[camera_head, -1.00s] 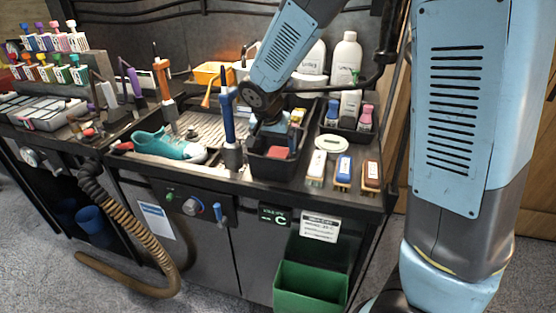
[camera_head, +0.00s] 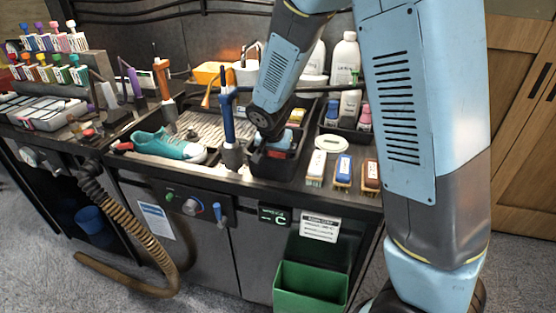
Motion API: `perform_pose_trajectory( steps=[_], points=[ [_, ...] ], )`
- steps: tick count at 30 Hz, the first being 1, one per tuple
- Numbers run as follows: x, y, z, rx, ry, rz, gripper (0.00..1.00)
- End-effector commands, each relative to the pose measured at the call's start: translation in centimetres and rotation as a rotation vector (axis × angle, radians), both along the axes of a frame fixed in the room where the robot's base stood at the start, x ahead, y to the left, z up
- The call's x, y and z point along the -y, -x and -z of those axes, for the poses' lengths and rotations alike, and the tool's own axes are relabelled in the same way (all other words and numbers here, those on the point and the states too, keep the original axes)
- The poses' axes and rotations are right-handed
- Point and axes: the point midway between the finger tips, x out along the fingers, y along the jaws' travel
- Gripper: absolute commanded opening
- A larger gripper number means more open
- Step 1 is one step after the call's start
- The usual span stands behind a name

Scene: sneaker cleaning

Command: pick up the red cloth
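The red cloth (camera_head: 279,154) lies in the front part of a black bin (camera_head: 284,170) on the workbench. Only a small reddish patch of it shows; my arm's end covers much of the rest. My gripper (camera_head: 271,147) points down into this bin, right over or at the cloth. Its fingers are hidden or too small to make out, so I cannot tell whether they touch the cloth.
A blue upright tool (camera_head: 228,120) stands just left of the bin. A teal sneaker (camera_head: 165,144) lies further left. Brushes with white (camera_head: 316,166), blue (camera_head: 343,168) and brown (camera_head: 370,172) backs lie to the right. White bottles (camera_head: 346,60) stand behind.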

Motion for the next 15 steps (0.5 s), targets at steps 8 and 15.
perform_pose_trajectory(
  steps=[8, 15],
  points=[
    [-0.05, 0.02, 0.07, 0.000, 0.000, -0.001, 0.96],
    [-0.06, 0.03, 0.06, 0.000, 0.000, -0.001, 0.74]
  ],
)
